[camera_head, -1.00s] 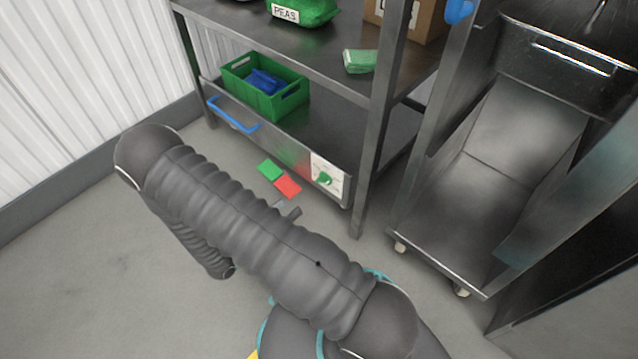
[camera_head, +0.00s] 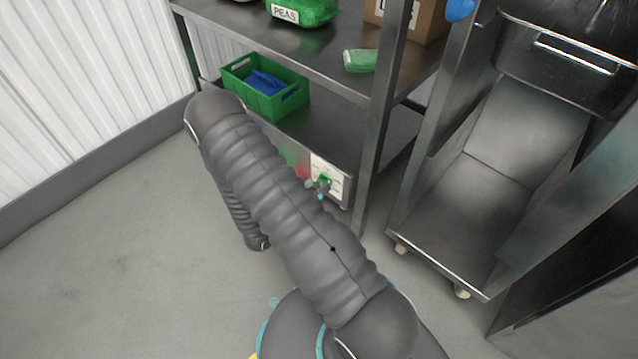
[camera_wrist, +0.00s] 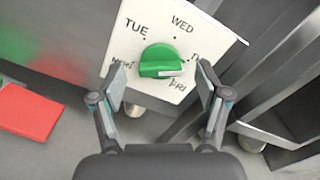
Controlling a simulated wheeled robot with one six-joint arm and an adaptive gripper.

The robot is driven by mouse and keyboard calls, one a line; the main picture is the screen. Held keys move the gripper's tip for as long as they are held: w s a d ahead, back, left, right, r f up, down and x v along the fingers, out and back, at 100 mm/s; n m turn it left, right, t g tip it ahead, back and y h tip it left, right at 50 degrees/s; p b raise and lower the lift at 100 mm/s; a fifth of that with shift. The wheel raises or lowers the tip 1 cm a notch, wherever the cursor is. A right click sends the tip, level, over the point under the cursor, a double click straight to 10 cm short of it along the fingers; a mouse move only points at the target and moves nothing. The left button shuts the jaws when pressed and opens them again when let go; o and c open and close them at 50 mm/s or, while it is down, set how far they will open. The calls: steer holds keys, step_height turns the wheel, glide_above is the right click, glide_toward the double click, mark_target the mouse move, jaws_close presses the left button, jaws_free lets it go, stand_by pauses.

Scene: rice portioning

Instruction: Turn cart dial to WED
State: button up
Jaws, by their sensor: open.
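The green dial knob (camera_wrist: 160,60) sits on a white plate (camera_wrist: 215,40) on the cart's front, marked TUE, WED and FRI, with MON and another label partly covered by my fingers. The knob's white mark lies on its lower right side and points right, toward the area near FRI and the partly covered label. My gripper (camera_wrist: 160,68) is open, one finger on each side of the knob, with gaps visible in the wrist view. Contact depth is unclear. In the head view my gripper (camera_head: 320,187) is small in front of the plate (camera_head: 338,185).
The cart's lower shelf holds a green crate (camera_head: 236,84) with blue items. A green pack (camera_head: 360,61) and a PEAS bag (camera_head: 310,12) sit above. A steel post (camera_head: 374,130) stands right of the dial. A red card (camera_wrist: 28,110) lies at left.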

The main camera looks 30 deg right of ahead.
steer(key=shift+x, duration=0.85)
steer(key=c, duration=1.2)
steer(key=shift+o, duration=0.2)
steer(key=shift+n, duration=0.3)
steer(key=n+p, duration=0.2)
steer(key=n, duration=0.2)
steer(key=shift+n, duration=0.3)
steer(key=n+p, duration=0.1)
steer(key=n, duration=0.5)
steer(key=shift+w+f+p, duration=0.1)
steer(key=shift+f+p, duration=0.05)
steer(key=shift+p, duration=0.25)
steer(key=shift+n, duration=0.4)
